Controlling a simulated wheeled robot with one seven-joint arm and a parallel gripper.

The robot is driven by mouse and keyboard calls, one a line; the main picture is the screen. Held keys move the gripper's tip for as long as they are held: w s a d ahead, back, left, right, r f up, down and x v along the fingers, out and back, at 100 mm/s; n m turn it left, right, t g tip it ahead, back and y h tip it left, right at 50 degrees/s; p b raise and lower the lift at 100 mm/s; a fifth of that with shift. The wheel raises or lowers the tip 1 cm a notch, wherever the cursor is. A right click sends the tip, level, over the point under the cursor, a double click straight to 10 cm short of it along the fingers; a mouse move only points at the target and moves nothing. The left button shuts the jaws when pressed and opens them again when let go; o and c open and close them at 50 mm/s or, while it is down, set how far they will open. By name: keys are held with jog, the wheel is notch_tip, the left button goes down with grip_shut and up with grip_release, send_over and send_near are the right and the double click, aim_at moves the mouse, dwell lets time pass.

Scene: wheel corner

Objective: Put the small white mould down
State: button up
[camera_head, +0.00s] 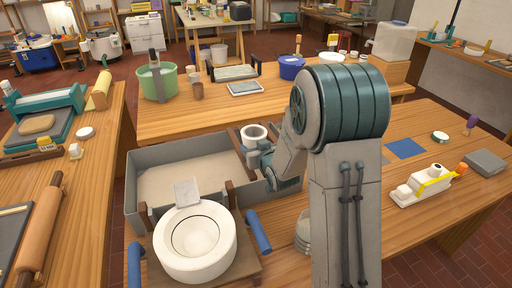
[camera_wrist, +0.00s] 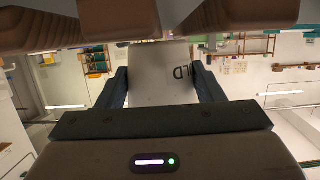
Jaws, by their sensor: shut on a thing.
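The small white mould (camera_head: 253,131) is a round white piece with a round opening in its top. In the head view it is upright at the far right corner of the grey basin, just beyond my gripper (camera_head: 257,152). In the wrist view my two dark fingers (camera_wrist: 162,88) are shut on the mould's pale side (camera_wrist: 160,72), which bears dark lettering. Part of the mould is hidden behind my gripper. I cannot tell whether its underside touches the wooden slats (camera_head: 237,143) there.
The grey basin (camera_head: 137,175) holds pale material. A large white round mould (camera_head: 195,262) stands at its near side, with a blue roller (camera_head: 258,232) beside it. A green bucket (camera_head: 152,84) and a blue pot (camera_head: 291,68) stand behind.

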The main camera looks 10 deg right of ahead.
jog(key=shift+f, duration=0.15)
jog(key=o, duration=1.2)
jog(key=shift+o, duration=0.2)
jog(key=shift+r, duration=0.2)
jog(key=s+d+r+m+g+h+b, duration=0.1)
jog(key=s+g, duration=0.5)
jog(key=s, duration=1.1)
jog(key=s+d+r+m+g+h+b, duration=0.1)
jog(key=s+g, duration=0.4)
jog(key=s, duration=1.2)
jog(key=shift+d+r+g+h, duration=0.4)
jog(key=shift+d+r, duration=0.5)
jog(key=shift+r, duration=0.05)
